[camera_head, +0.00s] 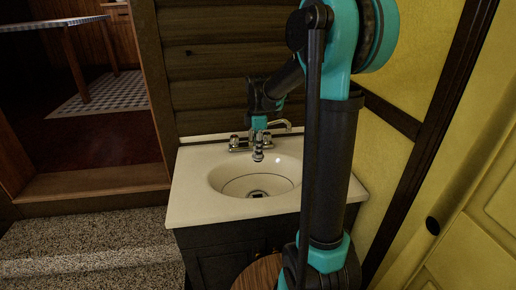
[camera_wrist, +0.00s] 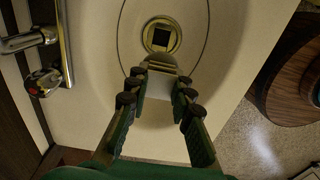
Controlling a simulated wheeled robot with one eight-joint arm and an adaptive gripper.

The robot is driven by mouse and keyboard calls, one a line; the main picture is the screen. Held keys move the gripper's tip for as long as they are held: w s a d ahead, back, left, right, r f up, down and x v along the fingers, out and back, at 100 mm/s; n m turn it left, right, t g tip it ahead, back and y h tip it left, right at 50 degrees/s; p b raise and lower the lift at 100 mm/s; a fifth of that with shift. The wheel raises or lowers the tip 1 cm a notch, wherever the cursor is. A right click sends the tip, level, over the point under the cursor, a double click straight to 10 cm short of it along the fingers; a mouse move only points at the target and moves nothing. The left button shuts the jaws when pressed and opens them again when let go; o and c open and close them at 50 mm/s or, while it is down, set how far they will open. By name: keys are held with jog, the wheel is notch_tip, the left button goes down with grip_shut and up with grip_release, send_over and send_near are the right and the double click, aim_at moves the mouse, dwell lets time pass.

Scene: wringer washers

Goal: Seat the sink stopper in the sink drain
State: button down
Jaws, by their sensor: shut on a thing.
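The sink drain (camera_head: 257,194) is a round metal ring with a dark opening at the bottom of the white sink basin. It also shows in the wrist view (camera_wrist: 171,47), with a dark square in its middle. My gripper (camera_head: 258,148) points down over the back part of the basin. In the wrist view my gripper (camera_wrist: 161,88) is shut on a pale grey piece, the sink stopper (camera_wrist: 160,82), held between the fingertips. The stopper is above the basin and appears just short of the drain in the picture. Its underside is hidden.
A chrome faucet (camera_head: 280,124) with two knobs stands at the back of the cream countertop (camera_head: 196,190), close to my gripper. A round wooden stool top (camera_head: 258,274) is in front of the dark cabinet. A yellow door (camera_head: 470,235) is at the right, carpeted steps (camera_head: 90,245) at the left.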

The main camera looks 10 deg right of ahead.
jog(key=shift+s+f, duration=0.15)
jog(key=shift+f, duration=0.3)
notch_tip(320, 180, down, 12)
jog(key=shift+f, duration=0.2)
jog(key=shift+f, duration=3)
jog(key=shift+f, duration=1.3)
dwell(2.4)
